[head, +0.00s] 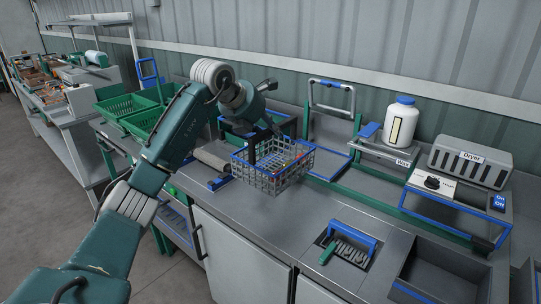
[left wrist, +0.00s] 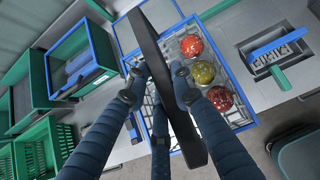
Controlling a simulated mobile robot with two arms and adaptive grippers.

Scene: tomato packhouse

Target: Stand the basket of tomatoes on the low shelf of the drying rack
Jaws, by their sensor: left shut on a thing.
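The basket (head: 284,181) is a grey mesh box with a blue rim, upright, in the middle of the head view. In the left wrist view the basket (left wrist: 245,97) holds two red tomatoes (left wrist: 191,46) and a yellow-green one between them. My left gripper (head: 268,130) is above it, and its dark blue fingers (left wrist: 160,78) are closed around the tall black handle (left wrist: 172,85). The basket appears held over the grey counter; the gap beneath is hard to judge. My right gripper is out of view. I cannot make out for certain which structure is the drying rack.
Green crates (head: 128,107) stand at the left. A white bottle (head: 400,122), a grey dryer (head: 470,162) and its control panel (head: 435,184) are on the right. A blue-handled brush (head: 350,240) sits in a recess beside an open basin (head: 440,270). Bare counter (head: 250,212) lies in front.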

